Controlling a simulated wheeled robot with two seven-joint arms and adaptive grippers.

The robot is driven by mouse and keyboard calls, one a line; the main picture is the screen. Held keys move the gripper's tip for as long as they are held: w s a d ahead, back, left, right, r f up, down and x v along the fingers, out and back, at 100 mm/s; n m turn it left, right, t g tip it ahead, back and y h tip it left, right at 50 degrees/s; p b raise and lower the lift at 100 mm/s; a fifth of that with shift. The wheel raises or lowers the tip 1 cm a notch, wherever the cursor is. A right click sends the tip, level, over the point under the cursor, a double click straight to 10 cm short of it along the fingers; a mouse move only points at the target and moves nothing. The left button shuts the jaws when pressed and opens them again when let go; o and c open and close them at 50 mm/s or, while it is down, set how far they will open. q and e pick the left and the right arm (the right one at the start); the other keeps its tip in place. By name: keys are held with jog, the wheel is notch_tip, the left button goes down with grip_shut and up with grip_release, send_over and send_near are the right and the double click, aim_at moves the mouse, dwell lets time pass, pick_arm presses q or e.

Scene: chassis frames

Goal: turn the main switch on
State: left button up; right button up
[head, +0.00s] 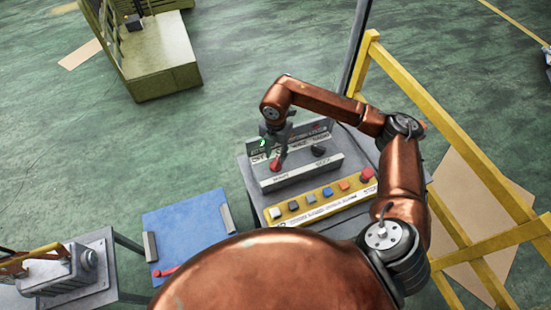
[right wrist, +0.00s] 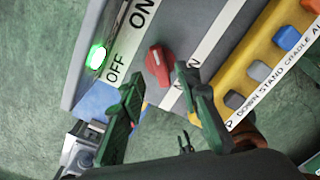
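The main switch is a red rotary knob (right wrist: 159,64) on a grey control panel, beside a strip lettered OFF and ON. In the head view the red knob (head: 275,166) shows at the panel's left end, under my right gripper (head: 277,140). In the right wrist view my right gripper (right wrist: 158,80) is open. Its two dark fingers are spread, with the knob just beyond and between their tips; I cannot tell whether they touch it. A green lamp (right wrist: 97,58) is lit near the OFF lettering. My left gripper is not in view.
A black knob (head: 318,150) sits right of the switch. A yellow button strip (head: 322,200) lies in front. A yellow railing (head: 450,140) stands at right. A blue board (head: 187,230) and a grey machine (head: 68,272) are at lower left.

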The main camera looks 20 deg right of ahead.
aim_at(276, 161)
notch_tip(276, 161, up, 8)
jog(key=shift+r, duration=0.2)
dwell(0.5)
